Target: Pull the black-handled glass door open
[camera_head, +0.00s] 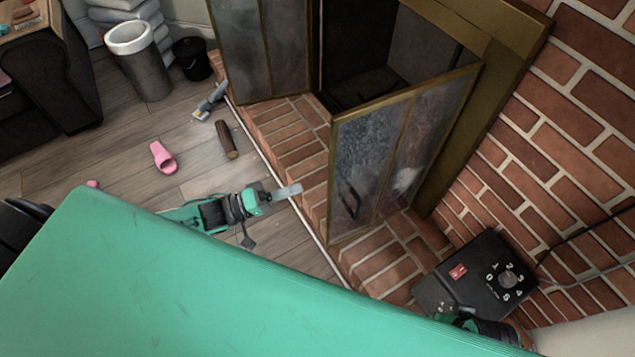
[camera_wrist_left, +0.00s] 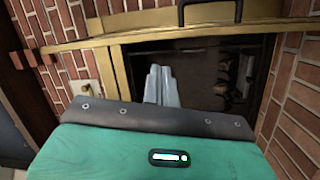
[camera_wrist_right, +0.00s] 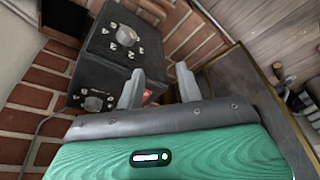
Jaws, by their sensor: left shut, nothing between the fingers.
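The glass door (camera_head: 378,150) with a brass frame stands swung out from the fireplace opening in the head view. Its black handle (camera_head: 348,200) is on the lower near part of the pane. My left gripper (camera_head: 288,191) is shut and empty, to the left of the door and apart from the handle. In the left wrist view its fingers (camera_wrist_left: 162,86) lie together in front of the dark firebox. My right gripper (camera_wrist_right: 159,88) is open and empty in the right wrist view, by the black box; its fingers are not clear in the head view.
A second glass panel (camera_head: 262,45) stands at the opening's left. A black box with dials (camera_head: 476,275) sits by the brick wall at right. A log (camera_head: 226,140), a pink slipper (camera_head: 162,158) and a bin (camera_head: 139,62) are on the floor. My green body covers the front.

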